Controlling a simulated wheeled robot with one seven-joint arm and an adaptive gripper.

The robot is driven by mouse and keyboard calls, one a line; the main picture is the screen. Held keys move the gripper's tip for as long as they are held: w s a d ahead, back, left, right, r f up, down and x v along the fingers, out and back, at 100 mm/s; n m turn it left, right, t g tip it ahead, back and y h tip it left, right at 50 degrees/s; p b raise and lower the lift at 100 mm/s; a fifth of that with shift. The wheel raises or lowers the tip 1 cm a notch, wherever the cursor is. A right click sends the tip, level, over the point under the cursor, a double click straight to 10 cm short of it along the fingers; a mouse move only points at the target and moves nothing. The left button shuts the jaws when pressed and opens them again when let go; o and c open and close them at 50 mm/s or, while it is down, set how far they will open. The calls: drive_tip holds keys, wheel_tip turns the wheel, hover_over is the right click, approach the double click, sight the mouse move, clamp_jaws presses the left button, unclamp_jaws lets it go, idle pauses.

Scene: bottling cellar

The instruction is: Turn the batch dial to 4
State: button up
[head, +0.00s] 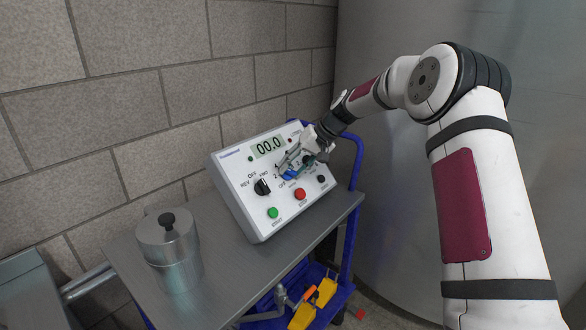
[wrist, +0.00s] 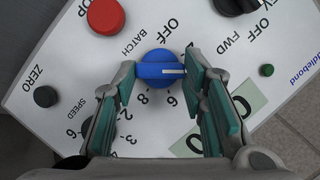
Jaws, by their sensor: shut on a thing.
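The batch dial (wrist: 162,70) is a blue knob with a white pointer line, on the sloped face of a white control box (head: 232,183). In the wrist view the pointer points right, at one fingertip. That finger covers part of the scale, so I cannot tell which number it points to. Off and several numbers show around the knob. My gripper (wrist: 159,75) is shut on the dial, one finger on each side. In the head view my gripper (head: 294,160) hides most of the dial.
A black selector knob (head: 262,187), a green button (head: 272,213) and a red button (head: 300,194) sit close by on the panel. The display (head: 268,146) reads 00.0. A metal canister (head: 172,255) stands on the cart top (head: 225,290), left of the box.

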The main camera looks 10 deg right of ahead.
drive_tip(key=shift+d+f+m+y, duration=0.15)
drive_tip(key=shift+m+y, duration=0.45)
drive_tip(key=shift+m, duration=0.9)
drive_tip(key=o, duration=1.2)
drive_tip(key=shift+c, duration=0.2)
drive_tip(key=v, duration=1.2)
drive_tip(key=shift+s+f, duration=0.1)
